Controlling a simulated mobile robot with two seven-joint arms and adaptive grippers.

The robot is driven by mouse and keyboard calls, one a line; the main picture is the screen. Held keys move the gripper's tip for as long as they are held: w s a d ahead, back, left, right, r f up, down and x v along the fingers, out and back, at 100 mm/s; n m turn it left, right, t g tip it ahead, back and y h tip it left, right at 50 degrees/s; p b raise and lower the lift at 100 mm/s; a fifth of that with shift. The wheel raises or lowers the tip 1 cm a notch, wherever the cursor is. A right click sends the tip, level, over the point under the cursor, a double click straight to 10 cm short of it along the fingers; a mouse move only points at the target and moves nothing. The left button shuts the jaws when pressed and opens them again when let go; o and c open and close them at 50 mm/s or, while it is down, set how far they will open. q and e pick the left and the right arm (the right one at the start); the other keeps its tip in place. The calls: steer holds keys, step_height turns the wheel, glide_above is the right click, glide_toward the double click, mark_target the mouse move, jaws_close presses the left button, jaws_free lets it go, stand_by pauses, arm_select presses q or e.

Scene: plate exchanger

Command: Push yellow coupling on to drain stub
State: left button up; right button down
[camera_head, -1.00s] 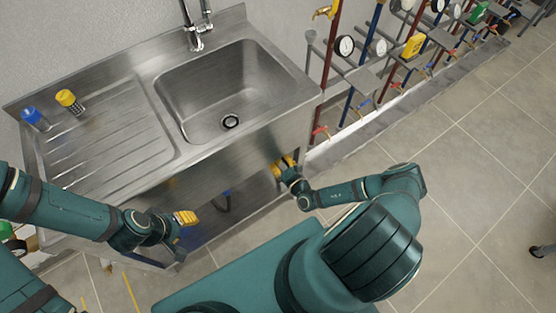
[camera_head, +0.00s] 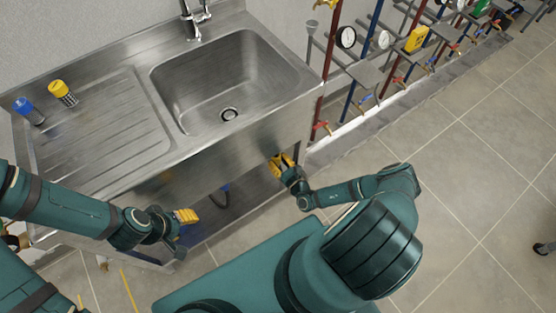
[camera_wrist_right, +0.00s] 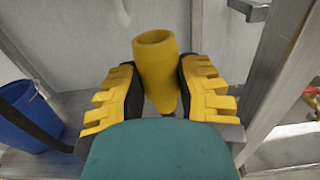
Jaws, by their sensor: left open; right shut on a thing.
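The yellow coupling (camera_wrist_right: 155,65) is a tapered sleeve with its open, wider end toward the top of the right wrist view. My right gripper (camera_wrist_right: 160,98) is shut on it, with one yellow-padded finger on each side. A pale pipe end (camera_wrist_right: 122,12) hangs above and left of the coupling, apart from it; I cannot tell if it is the drain stub. In the head view my right gripper (camera_head: 281,163) is at the sink's front edge, where the coupling is hard to make out. My left gripper (camera_head: 187,216) is open in front of the sink's left part.
The steel sink (camera_head: 165,128) has its basin above my right gripper. A blue bucket (camera_wrist_right: 25,118) is left in the wrist view. A metal leg (camera_wrist_right: 275,75) is close on the right.

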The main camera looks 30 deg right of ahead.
steer(key=shift+f, duration=0.2)
steer(key=shift+f, duration=0.75)
